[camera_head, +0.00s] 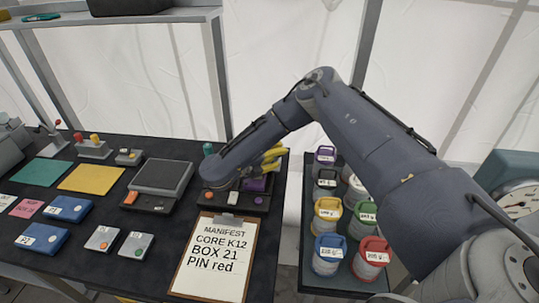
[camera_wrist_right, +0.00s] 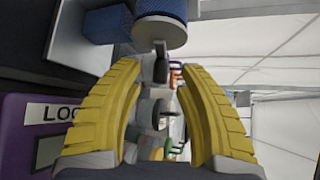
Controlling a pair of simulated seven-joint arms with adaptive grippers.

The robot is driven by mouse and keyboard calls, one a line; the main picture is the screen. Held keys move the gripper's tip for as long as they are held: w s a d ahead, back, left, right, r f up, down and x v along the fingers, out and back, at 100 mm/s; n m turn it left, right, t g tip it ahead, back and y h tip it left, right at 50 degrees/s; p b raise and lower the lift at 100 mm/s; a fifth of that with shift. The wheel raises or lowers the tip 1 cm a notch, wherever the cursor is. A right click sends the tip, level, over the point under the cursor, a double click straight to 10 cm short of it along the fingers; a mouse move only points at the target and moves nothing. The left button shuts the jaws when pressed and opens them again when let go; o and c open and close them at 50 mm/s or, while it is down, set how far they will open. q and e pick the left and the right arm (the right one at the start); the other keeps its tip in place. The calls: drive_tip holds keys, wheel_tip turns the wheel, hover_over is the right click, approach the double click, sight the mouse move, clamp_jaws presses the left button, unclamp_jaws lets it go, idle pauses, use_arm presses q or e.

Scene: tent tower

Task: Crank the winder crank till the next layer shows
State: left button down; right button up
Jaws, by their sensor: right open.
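My right gripper (camera_head: 272,157) reaches over the back right part of the dark table; its yellow fingers show past the end of my arm. In the right wrist view the two fingers (camera_wrist_right: 158,78) are spread apart and nothing is clamped between them. A dark upright piece with grey round parts (camera_wrist_right: 160,68) shows in the gap, below a blue cylinder (camera_wrist_right: 162,20); I cannot tell for certain whether it is the winder crank. A purple box (camera_wrist_right: 28,130) with a partly hidden label stands left of the fingers. It also shows under the gripper (camera_head: 255,184) in the head view. My arm hides much of this area.
A clipboard (camera_head: 213,262) reads "MANIFEST CORE K12 BOX 21 PIN red". A grey-topped device (camera_head: 160,177), a yellow mat (camera_head: 92,179) and a green mat (camera_head: 42,173) lie left. Lidded, coloured containers (camera_head: 327,215) stand on a side stand to the right.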

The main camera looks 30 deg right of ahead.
drive_tip(key=shift+w+d+f, duration=0.1)
drive_tip(key=shift+d+f, duration=0.1)
drive_tip(key=shift+d, duration=0.5)
clamp_jaws()
